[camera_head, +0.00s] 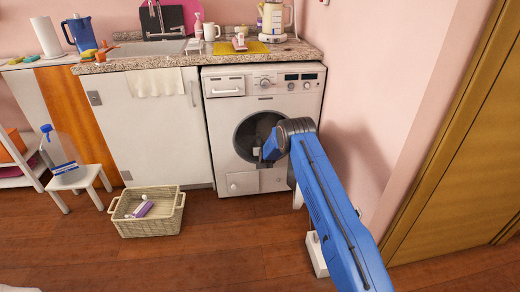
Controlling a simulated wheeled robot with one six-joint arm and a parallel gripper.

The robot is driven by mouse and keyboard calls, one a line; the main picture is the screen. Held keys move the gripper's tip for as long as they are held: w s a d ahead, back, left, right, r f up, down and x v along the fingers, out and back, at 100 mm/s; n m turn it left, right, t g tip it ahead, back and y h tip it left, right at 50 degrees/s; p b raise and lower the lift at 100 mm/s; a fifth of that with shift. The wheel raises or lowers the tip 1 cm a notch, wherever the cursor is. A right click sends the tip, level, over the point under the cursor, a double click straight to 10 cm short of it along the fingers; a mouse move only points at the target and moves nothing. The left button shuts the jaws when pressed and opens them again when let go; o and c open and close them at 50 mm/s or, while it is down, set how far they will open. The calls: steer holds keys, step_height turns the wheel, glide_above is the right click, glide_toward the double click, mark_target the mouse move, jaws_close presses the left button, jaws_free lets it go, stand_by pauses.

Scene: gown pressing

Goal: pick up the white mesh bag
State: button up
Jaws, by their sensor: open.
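I cannot make out a white mesh bag for certain in the head view. My blue arm reaches in from the lower right, and my gripper (262,153) is at its far end, in front of the washing machine's round door. The gripper is small and dark against the door glass, and I see nothing held in it. The white washing machine (223,112) stands under the counter, and my arm hides part of its front. A wicker basket (150,228) on the floor holds a purple and white item (142,209).
A white stool (82,180) with a blue-capped bottle (60,152) stands at the left. The granite counter (130,66) carries kitchen items. A white cloth (155,82) hangs on the cabinet. A pink wall and wooden door (460,150) bound the right.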

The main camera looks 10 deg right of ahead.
steer(key=shift+c, duration=0.6)
steer(key=c, duration=1.1)
step_height(320, 180, up, 10)
steer(key=shift+r, duration=0.1)
jaws_close()
steer(key=shift+o, duration=0.5)
jaws_free()
jaws_close()
